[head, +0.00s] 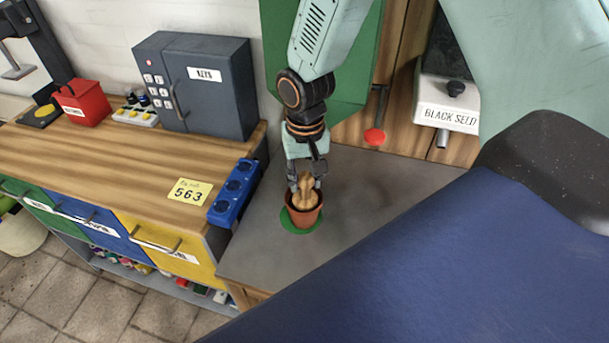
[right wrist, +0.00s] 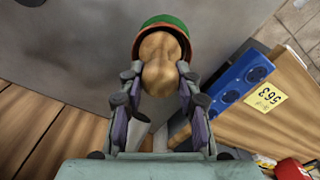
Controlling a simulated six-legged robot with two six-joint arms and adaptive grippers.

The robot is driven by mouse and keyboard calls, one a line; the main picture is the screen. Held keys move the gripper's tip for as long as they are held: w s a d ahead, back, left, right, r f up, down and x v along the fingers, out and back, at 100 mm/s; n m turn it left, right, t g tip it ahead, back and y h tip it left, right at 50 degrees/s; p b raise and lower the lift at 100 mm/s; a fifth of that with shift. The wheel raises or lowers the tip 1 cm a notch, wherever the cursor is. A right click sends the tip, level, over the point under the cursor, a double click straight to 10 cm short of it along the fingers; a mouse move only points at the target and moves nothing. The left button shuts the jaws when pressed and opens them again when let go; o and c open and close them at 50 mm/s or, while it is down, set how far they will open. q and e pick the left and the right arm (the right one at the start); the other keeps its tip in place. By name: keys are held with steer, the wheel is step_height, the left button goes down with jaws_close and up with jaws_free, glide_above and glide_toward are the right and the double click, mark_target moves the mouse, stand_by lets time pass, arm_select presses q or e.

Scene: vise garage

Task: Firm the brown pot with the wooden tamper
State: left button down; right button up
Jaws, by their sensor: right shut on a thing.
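The brown pot (head: 302,216) stands upright on a green disc (head: 286,221) on the grey bench top. The wooden tamper (head: 305,192) is upright with its lower end inside the pot's mouth. My right gripper (head: 307,182) is above the pot, its fingers shut on the tamper. In the right wrist view the tamper (right wrist: 161,62) sits between the fingers of my gripper (right wrist: 158,84), and the pot's rim (right wrist: 150,38) shows behind it. The tamper hides the inside of the pot, so I cannot tell whether it touches the soil. My left gripper is not in view.
A blue socket strip (head: 235,192) stands at the edge of the wooden counter, left of the pot. A grey key cabinet (head: 205,85) and a red box (head: 82,102) are on that counter. A black seed dispenser (head: 448,103) hangs at the back right. The grey bench (head: 375,185) is clear right of the pot.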

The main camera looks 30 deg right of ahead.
steer(key=shift+w+f, duration=0.25)
steer(key=shift+w, duration=0.05)
steer(key=shift+w+a+f, duration=0.1)
steer(key=shift+w+f, duration=0.05)
steer(key=shift+w, duration=0.05)
steer(key=shift+s, duration=0.4)
steer(key=shift+w+f, duration=0.15)
steer(key=shift+w, duration=0.15)
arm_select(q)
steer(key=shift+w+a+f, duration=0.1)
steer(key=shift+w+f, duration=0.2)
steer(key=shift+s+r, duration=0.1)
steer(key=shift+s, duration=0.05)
arm_select(e)
steer(key=shift+s, duration=0.2)
steer(key=shift+w, duration=0.1)
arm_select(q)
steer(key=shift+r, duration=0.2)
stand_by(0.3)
